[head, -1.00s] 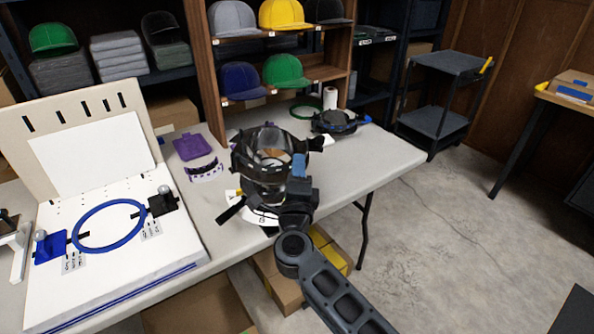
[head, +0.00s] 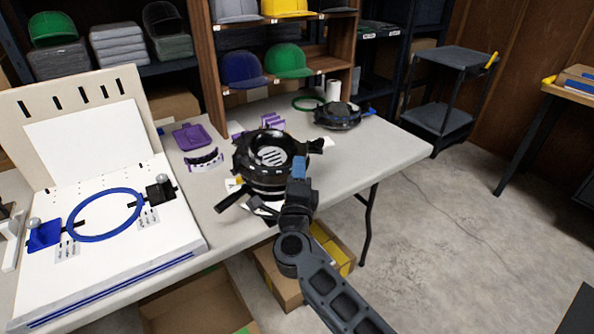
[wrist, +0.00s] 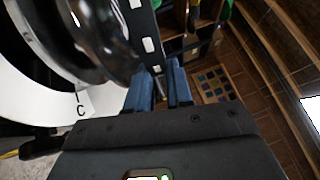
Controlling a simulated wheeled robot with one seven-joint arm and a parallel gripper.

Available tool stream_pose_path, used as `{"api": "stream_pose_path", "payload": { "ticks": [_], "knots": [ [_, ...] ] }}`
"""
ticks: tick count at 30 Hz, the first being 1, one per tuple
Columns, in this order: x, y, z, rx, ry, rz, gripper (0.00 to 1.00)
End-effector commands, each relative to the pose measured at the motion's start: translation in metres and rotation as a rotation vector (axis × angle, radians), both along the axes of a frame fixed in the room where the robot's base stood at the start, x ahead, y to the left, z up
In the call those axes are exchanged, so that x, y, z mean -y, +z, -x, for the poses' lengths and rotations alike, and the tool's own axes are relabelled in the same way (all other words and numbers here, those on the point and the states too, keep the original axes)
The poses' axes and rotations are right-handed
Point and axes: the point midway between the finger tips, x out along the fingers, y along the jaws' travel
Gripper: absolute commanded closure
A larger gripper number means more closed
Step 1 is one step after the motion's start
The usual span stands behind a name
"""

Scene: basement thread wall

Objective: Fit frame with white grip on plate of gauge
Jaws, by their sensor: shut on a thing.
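A round black frame (head: 262,178) is in front of my gripper on the near part of the table. My gripper (head: 298,166) is at its right side. In the wrist view, the blue-tipped fingers (wrist: 158,88) are shut on the edge of a black band with white slots (wrist: 146,28), part of this frame. A white lettered disc (wrist: 45,98), marked C, lies beside and below it, and a shiny dark rounded body (wrist: 85,45) is next to the band. I cannot make out a white grip, nor tell whether the frame is seated on the gauge plate.
A white board with a blue hoop (head: 80,230) fills the left of the table. A purple plate (head: 192,137) and a purple band (head: 204,161) lie behind. Another black frame (head: 338,116) and a green ring (head: 308,102) are at the back right. The right table end is clear.

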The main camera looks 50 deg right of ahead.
Motion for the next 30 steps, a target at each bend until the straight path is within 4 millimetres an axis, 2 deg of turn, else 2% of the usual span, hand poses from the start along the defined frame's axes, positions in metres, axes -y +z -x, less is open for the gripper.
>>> {"api": "stream_pose_path", "payload": {
  "ticks": [18,30],
  "knots": [
    [0.0,0.001,0.0,0.002,0.0,0.001,1.0],
    [0.0,-0.009,-0.002,0.002,0.0,0.001,1.0]
  ]
}}
